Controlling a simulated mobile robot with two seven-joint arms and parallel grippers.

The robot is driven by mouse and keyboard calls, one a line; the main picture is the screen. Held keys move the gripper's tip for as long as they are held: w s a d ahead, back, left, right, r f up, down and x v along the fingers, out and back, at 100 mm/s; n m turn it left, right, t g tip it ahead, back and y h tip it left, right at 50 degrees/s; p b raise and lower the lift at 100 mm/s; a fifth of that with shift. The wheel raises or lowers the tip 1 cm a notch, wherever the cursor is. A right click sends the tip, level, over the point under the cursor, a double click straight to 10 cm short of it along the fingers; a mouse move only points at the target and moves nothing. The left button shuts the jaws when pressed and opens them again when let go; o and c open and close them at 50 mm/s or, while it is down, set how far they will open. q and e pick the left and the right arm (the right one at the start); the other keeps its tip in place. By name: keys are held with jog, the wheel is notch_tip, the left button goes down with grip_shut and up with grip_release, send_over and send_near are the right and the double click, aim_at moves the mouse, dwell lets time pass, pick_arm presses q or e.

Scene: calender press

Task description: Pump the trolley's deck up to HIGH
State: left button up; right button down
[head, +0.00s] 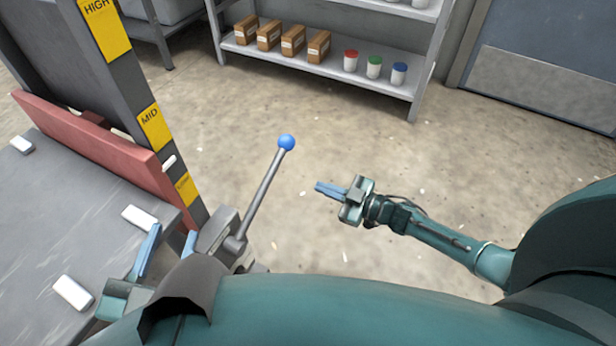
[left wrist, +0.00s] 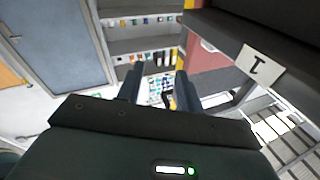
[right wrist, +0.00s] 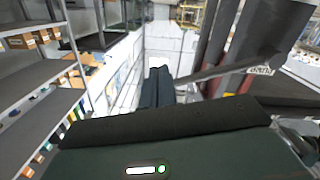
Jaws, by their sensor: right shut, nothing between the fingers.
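The trolley's mast (head: 140,85) carries yellow HIGH (head: 103,28) and MID (head: 153,126) labels and a lower yellow label (head: 184,188) too small to read. A small white marker (head: 169,161) sits between MID and the lowest label. The grey deck (head: 50,215) lies at the left, with a red board (head: 90,140) along its far side. The pump lever (head: 262,192) is tilted up to the right, with a blue ball on top. My right gripper (head: 319,187) is shut and empty, right of the lever and apart from it. My left gripper (head: 173,233) is open and empty by the deck's edge.
White blocks (head: 73,293) lie on the deck. A shelf (head: 330,75) with brown boxes and jars with coloured lids stands at the back, left of a grey-blue door (head: 550,60). The floor (head: 330,140) between the lever and the shelf is clear apart from small scraps.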

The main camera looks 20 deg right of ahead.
jog(key=shift+v, duration=1.1)
jog(key=shift+r, duration=0.1)
